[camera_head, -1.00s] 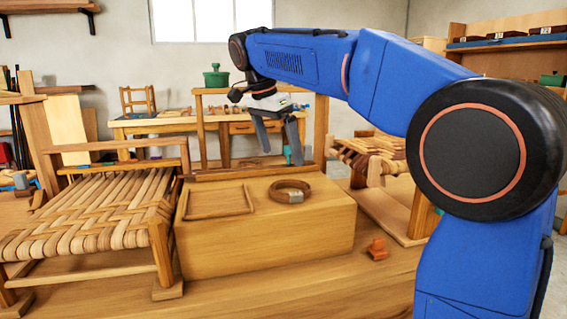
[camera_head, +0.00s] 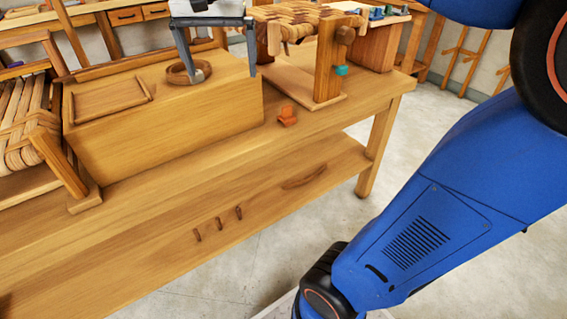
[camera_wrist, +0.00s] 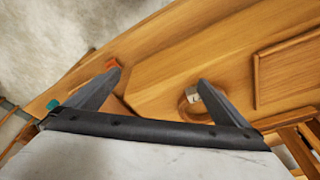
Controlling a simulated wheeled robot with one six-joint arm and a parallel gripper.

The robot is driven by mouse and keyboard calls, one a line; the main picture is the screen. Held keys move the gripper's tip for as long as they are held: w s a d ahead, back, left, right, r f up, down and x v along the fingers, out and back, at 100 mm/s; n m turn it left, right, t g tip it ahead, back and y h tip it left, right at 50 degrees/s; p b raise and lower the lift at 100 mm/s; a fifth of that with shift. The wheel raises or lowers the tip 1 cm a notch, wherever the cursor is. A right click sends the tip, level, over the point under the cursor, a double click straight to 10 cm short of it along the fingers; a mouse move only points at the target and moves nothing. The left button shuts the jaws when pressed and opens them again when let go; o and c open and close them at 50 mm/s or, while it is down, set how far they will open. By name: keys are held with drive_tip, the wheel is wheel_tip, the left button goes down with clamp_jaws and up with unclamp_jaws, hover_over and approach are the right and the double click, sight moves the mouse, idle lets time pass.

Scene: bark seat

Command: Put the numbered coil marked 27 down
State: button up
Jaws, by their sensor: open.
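The coil (camera_head: 178,78), a flat brown ring with a small pale tag, lies on top of a wooden box (camera_head: 170,125) on the bench. I cannot read a number on the tag. It also shows in the wrist view (camera_wrist: 184,108), partly behind one finger. My gripper (camera_head: 219,68) is open and empty, fingers spread wide. In the head view its left finger overlaps the coil; I cannot tell whether they touch. In the wrist view the gap between the fingertips (camera_wrist: 159,76) lies over bare wood. A thin rectangular wooden frame (camera_head: 147,90) sits on the box, left of the coil.
A woven bark seat (camera_head: 22,115) stands left of the box. Another woven-topped wooden piece (camera_head: 325,75) stands to the right. A small orange object (camera_head: 287,116) lies on the bench (camera_head: 340,115) in front of it. The bench front is mostly clear.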

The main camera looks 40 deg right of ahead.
drive_tip(key=s+d+f+n+t, duration=0.1)
drive_tip(key=s+f+n, duration=0.2)
drive_tip(key=s+f, duration=0.6)
drive_tip(key=s+d+f+n+t+y, duration=0.1)
drive_tip(key=s+f+n, duration=0.3)
drive_tip(key=s+f, duration=0.6)
wheel_tip(320, 180, down, 2)
drive_tip(key=shift+d+f+y, duration=0.15)
drive_tip(key=shift+d+y, duration=0.15)
drive_tip(key=shift+d, duration=0.5)
